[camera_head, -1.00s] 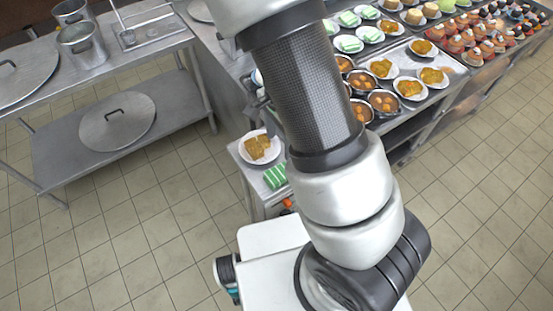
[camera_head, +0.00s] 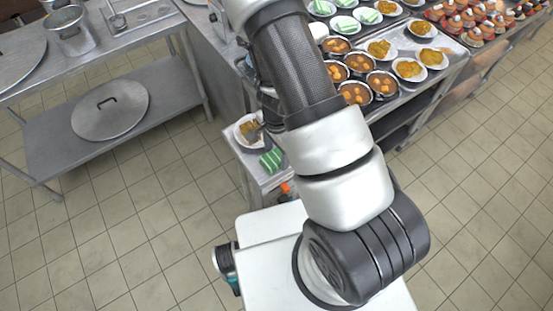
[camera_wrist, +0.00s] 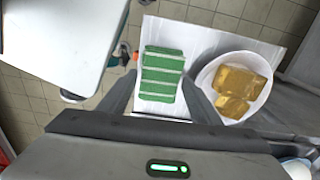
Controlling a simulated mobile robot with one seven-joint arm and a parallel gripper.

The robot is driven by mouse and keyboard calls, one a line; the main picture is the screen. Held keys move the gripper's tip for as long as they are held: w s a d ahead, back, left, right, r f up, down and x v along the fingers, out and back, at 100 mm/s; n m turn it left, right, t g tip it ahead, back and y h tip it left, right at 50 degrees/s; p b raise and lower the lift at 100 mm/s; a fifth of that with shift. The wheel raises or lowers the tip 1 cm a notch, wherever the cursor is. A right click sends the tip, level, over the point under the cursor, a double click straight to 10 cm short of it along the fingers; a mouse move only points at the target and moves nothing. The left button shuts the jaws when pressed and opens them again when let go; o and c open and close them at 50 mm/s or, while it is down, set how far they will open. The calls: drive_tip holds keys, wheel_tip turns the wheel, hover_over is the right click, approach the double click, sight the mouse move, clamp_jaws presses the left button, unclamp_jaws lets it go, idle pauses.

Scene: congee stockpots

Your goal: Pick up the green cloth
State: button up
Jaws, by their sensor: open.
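The green cloth (camera_wrist: 161,76) has white stripes and lies flat on a pale counter end. In the wrist view it shows between the two fingers of my gripper (camera_wrist: 158,92), which are apart with nothing held. I cannot tell the height of the fingers above the cloth. In the head view the cloth (camera_head: 271,160) lies near the counter's front edge, just below a white plate. The gripper itself is mostly hidden there behind my arm.
A white plate (camera_wrist: 211,72) with brown food pieces (camera_wrist: 239,83) stands right of the cloth, close to the right finger. Bowls of stew (camera_head: 356,92) and more plates fill the counter behind my arm. A steel table with a lid (camera_head: 110,110) stands left.

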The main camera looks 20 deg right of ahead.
sight(276, 157)
drive_tip(key=shift+f, duration=0.55)
drive_tip(key=c, duration=0.8)
wheel_tip(276, 157, up, 10)
drive_tip(key=shift+p, duration=1.2)
